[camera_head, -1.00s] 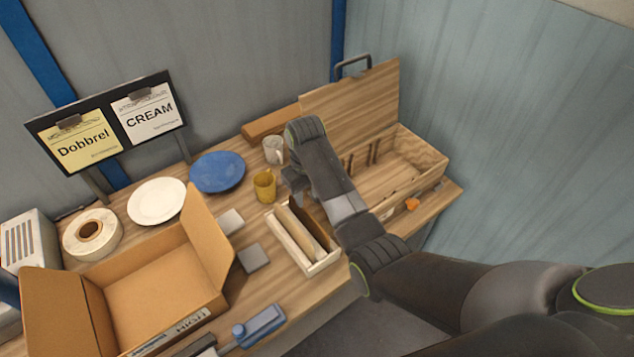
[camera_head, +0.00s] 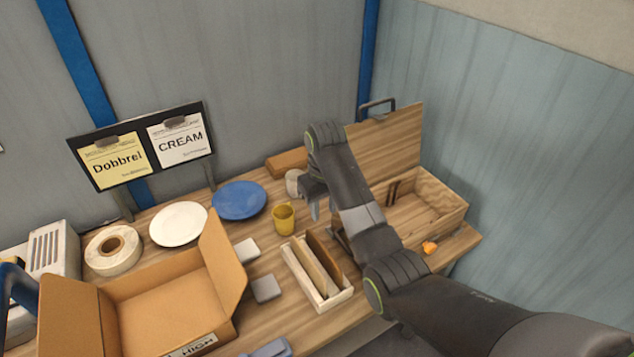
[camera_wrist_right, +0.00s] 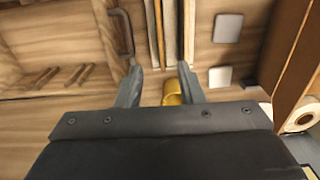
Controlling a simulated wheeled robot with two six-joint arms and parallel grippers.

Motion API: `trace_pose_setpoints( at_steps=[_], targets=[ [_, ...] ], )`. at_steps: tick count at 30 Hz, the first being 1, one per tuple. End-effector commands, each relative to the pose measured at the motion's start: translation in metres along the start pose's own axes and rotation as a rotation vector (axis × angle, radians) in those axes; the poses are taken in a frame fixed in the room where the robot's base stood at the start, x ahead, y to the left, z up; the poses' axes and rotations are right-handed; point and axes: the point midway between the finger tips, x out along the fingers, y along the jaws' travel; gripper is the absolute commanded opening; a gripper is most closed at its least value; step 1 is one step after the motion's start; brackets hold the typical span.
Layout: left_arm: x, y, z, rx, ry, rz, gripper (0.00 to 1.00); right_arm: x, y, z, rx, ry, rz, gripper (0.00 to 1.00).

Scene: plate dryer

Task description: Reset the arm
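My right arm reaches in from the lower right in the head view. My right gripper (camera_head: 314,206) hangs above the table, just right of the yellow mug (camera_head: 284,218), and partly covers the light mug (camera_head: 294,182) behind it. In the right wrist view the two fingers of my right gripper (camera_wrist_right: 160,80) are apart, with nothing held between them. The yellow mug (camera_wrist_right: 173,92) shows between and beyond the fingers, partly hidden by the gripper body. My left gripper is not in view.
A wooden toolbox (camera_head: 445,200) with raised lid stands behind the arm. A slotted rack (camera_head: 333,298) lies below the gripper. A cardboard box (camera_head: 225,270), blue plate (camera_head: 239,200), white plate (camera_head: 179,224) and tape roll (camera_head: 113,251) fill the left side. A sign stand (camera_head: 139,146) rises behind.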

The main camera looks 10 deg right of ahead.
Motion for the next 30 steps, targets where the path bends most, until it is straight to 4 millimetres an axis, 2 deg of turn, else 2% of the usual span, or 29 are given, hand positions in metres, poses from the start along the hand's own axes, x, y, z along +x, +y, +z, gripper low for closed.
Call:
trace_pose_setpoints(
  at_steps=[5, 8, 11, 15, 21, 25, 30],
  targets=[
    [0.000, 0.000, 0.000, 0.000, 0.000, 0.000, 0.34, 0.003, 0.001, 0.002, 0.003, 0.001, -0.001, 0.34],
    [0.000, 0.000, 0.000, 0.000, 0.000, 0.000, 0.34, 0.015, 0.006, 0.011, 0.022, 0.010, -0.004, 0.34],
    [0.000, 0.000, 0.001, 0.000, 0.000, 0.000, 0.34, 0.038, 0.015, 0.032, 0.059, 0.030, -0.008, 0.34],
    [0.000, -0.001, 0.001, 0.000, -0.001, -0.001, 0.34, 0.076, 0.031, 0.076, 0.128, 0.072, -0.005, 0.34],
    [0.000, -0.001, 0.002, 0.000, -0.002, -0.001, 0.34, 0.114, 0.048, 0.149, 0.222, 0.129, 0.020, 0.34],
    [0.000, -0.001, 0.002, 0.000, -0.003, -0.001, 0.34, 0.128, 0.054, 0.201, 0.276, 0.162, 0.046, 0.34],
    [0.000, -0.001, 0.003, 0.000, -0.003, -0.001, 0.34, 0.134, 0.057, 0.272, 0.334, 0.202, 0.090, 0.34]
  ],
)
